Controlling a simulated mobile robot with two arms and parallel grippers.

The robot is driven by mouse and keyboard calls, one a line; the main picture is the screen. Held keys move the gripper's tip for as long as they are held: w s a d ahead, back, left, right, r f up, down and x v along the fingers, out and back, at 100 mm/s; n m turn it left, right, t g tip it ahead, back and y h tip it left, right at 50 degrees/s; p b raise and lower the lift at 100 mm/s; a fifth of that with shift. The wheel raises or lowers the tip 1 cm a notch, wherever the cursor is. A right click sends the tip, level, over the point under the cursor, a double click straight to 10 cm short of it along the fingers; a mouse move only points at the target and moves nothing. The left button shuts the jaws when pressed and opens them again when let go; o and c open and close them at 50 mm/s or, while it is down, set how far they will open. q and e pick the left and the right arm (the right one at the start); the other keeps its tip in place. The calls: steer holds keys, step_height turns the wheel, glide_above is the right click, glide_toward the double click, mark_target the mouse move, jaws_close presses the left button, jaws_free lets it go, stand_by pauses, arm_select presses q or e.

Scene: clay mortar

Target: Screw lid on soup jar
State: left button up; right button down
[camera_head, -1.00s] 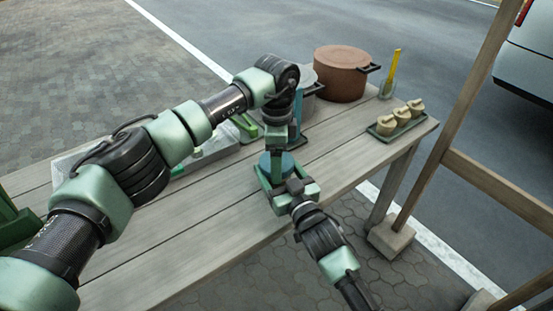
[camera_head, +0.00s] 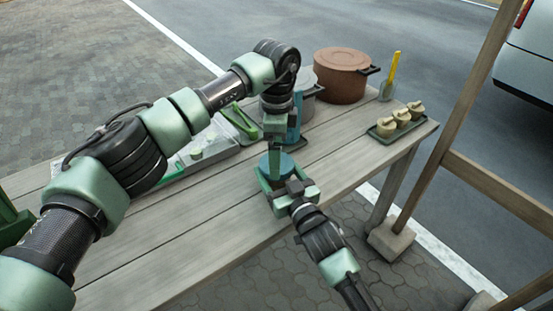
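A round blue top (camera_head: 286,161), apparently the soup jar with its lid, shows on the near part of the wooden table. I cannot tell lid from jar, or how the lid sits. My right gripper (camera_head: 277,175) reaches in from the front, with a finger on each side of the jar at table height. My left gripper (camera_head: 275,165) points straight down over the blue top, its fingers seen edge-on at the lid. Whether they are closed on the lid is not clear. The jar's lower body is hidden by my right gripper.
On the wooden table (camera_head: 180,240), a brown pot (camera_head: 342,78), a grey pot (camera_head: 312,95) and a blue container (camera_head: 294,125) stand behind. A tray (camera_head: 408,132) holds small jars at right. A clear box with green clips (camera_head: 205,158) lies left. The table's front-left is clear.

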arm_select(q)
steer(key=shift+r, duration=0.55)
steer(key=shift+c, duration=0.3)
steer(key=shift+r+n, duration=1.7)
steer(key=shift+r, duration=0.05)
steer(key=shift+f, duration=4.05)
